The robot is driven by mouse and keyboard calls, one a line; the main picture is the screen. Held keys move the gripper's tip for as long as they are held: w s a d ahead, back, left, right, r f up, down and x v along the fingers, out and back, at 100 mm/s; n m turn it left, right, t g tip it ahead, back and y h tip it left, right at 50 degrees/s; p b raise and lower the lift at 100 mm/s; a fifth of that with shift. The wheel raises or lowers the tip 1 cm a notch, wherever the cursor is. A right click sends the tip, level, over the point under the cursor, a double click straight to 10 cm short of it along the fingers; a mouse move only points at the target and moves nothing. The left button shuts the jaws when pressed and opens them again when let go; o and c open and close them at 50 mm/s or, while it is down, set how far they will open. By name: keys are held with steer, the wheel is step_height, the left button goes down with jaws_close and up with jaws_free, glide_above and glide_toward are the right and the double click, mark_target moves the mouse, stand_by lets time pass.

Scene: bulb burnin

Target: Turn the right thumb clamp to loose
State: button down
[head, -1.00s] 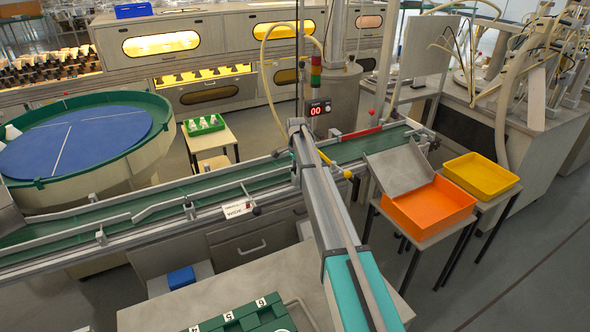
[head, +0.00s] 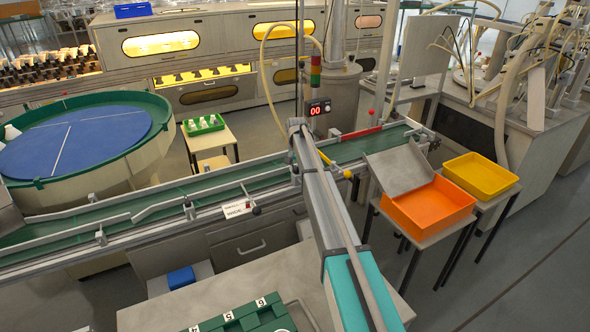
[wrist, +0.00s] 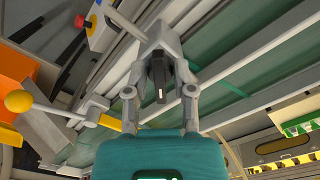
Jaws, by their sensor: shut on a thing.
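In the wrist view my gripper (wrist: 160,75) is closed around a small dark piece (wrist: 157,86) with a white mark, which looks like the knob of the right thumb clamp. A grey angular part (wrist: 153,38) shows just beyond it; whether it is bracket or fingertip is hard to tell. The setting of the clamp cannot be read. In the head view my arm reaches over the green conveyor (head: 165,201), and its near part hides the gripped piece. Another rail clamp (head: 189,210) stands farther left along the conveyor.
A yellow ball-ended lever (wrist: 20,101) lies left of my gripper in the wrist view, with a red button (wrist: 80,21) above. An orange tray (head: 432,222) and a yellow tray (head: 481,178) stand to the right. The blue turntable (head: 100,135) is at the left.

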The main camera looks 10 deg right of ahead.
steer(key=n, duration=0.4)
steer(key=shift+w+d+n, duration=0.1)
steer(key=shift+d+n, duration=0.1)
steer(key=shift+n, duration=0.1)
steer(key=n, duration=0.4)
steer(key=shift+a, duration=0.1)
steer(key=shift+w, duration=0.1)
steer(key=shift+c, duration=2.2)
jaws_free()
steer(key=shift+s, duration=0.2)
steer(key=s+r+m+p, duration=0.1)
steer(key=s+r+p, duration=0.2)
steer(key=s, duration=1.2)
steer(key=s+r+m+p, duration=0.1)
steer(key=s+r+p, duration=0.2)
steer(key=s, duration=1.2)
steer(key=s+r+m+p, duration=0.1)
steer(key=s+r+p, duration=0.2)
steer(key=s, duration=1.2)
steer(key=shift+s+r+p, duration=0.2)
steer(key=shift+r+p, duration=0.15)
steer(key=shift+r, duration=0.05)
steer(key=shift+a, duration=0.1)
